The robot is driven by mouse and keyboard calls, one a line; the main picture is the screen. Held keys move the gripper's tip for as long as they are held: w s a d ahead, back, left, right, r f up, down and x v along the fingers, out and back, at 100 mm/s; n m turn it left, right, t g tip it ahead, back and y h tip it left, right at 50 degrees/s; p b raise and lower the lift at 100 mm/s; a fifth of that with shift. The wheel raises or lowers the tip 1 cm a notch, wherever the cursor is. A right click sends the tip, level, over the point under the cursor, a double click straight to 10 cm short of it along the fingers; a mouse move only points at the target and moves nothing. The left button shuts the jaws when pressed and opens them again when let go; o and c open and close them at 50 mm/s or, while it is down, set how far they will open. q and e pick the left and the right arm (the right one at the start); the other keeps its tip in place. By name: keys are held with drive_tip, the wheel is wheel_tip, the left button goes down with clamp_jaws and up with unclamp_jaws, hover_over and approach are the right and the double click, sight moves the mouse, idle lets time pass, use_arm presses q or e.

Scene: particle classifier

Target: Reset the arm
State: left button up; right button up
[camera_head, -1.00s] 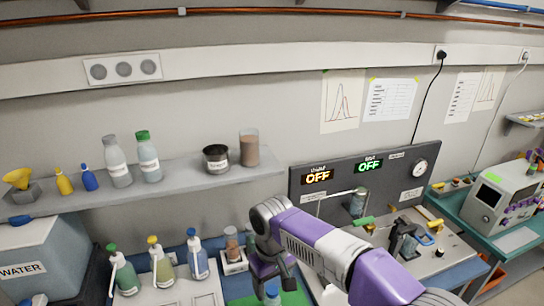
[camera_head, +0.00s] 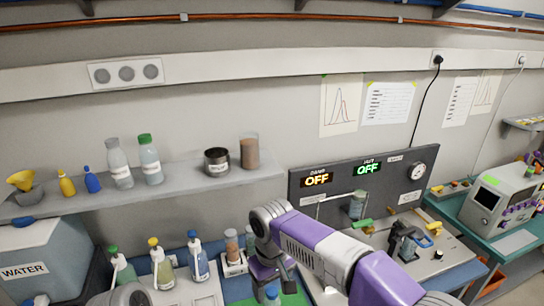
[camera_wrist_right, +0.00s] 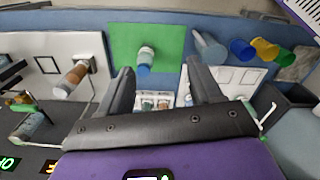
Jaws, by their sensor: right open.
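My right arm (camera_head: 325,247) reaches in from the lower right of the head view and bends down at its left end. My right gripper (camera_head: 272,271) hangs there above the bench by a green mat (camera_head: 293,299), its fingertips hard to make out. In the right wrist view the gripper (camera_wrist_right: 160,67) has its two dark fingers spread wide with nothing held between them. My left gripper is not in view; a grey rounded part, likely my left arm, shows at the bottom left.
Several spray bottles (camera_head: 198,262) stand left of my right gripper, beside a jar in a white holder (camera_head: 234,265). A control panel (camera_head: 340,180) with two OFF displays and equipment is to the right. A shelf (camera_head: 190,190) with bottles runs behind. A water tank (camera_head: 40,255) is far left.

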drive_tip(key=s+d+f+m+g+y, duration=0.1)
drive_tip(key=d+f, duration=0.1)
drive_tip(key=f, duration=1)
drive_tip(key=s+d+f+m+y, duration=0.1)
drive_tip(key=d+f+m+y, duration=0.1)
drive_tip(key=f, duration=1)
drive_tip(key=s+d+f+m+t+y, duration=0.1)
drive_tip(key=s+d+f+m, duration=0.2)
drive_tip(key=s+f, duration=0.45)
drive_tip(key=s+d+f+m, duration=0.3)
drive_tip(key=s+f, duration=0.4)
drive_tip(key=s, duration=0.2)
wheel_tip(320, 180, down, 10)
drive_tip(key=w+b, duration=0.1)
drive_tip(key=b, duration=0.9)
drive_tip(key=shift+a+t, duration=0.15)
drive_tip(key=shift+t, duration=0.15)
drive_tip(key=shift+w+f, duration=0.1)
